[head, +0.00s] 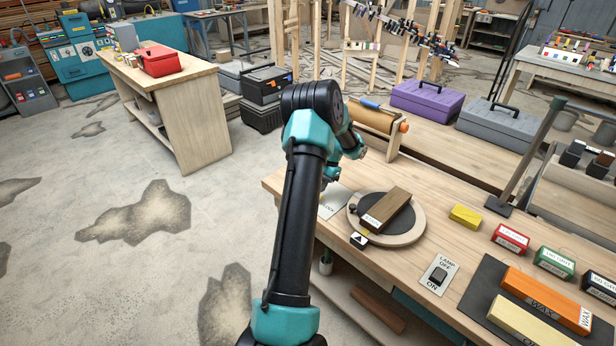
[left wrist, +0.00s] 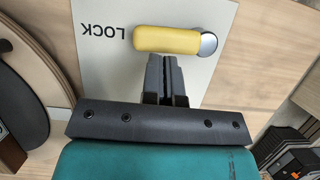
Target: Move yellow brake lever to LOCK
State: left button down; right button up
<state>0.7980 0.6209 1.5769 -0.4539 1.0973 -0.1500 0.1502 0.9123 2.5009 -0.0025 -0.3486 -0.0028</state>
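The yellow brake lever (left wrist: 167,39) shows in the left wrist view on a pale plate (left wrist: 110,70). Its round silver pivot (left wrist: 207,45) is at the right, and the handle points left, its free end beside the printed word LOCK (left wrist: 106,31). My left gripper (left wrist: 165,62) has its fingers together, with nothing seen between them. The fingertips are right by the near side of the handle; I cannot tell whether they touch it. In the head view the plate (head: 333,201) shows partly beside my arm, which hides the lever. My right gripper is not in view.
Right of the plate, a round turntable (head: 405,235) carries a dark wooden block (head: 387,210). A yellow block (head: 465,216), a lamp switch (head: 438,274) and red and green boxes (head: 510,238) stand farther right. A roller (head: 372,120) stands behind.

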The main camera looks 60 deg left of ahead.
pick_arm(q)
jog(key=shift+s+m, duration=0.1)
jog(key=shift+m, duration=0.2)
dwell(0.4)
jog(key=shift+w+a, duration=0.15)
jog(key=shift+w, duration=0.3)
jog(key=w, duration=0.1)
jog(key=w+a, duration=0.1)
jog(key=w, duration=0.1)
jog(key=v, duration=1)
jog(key=shift+s, duration=0.1)
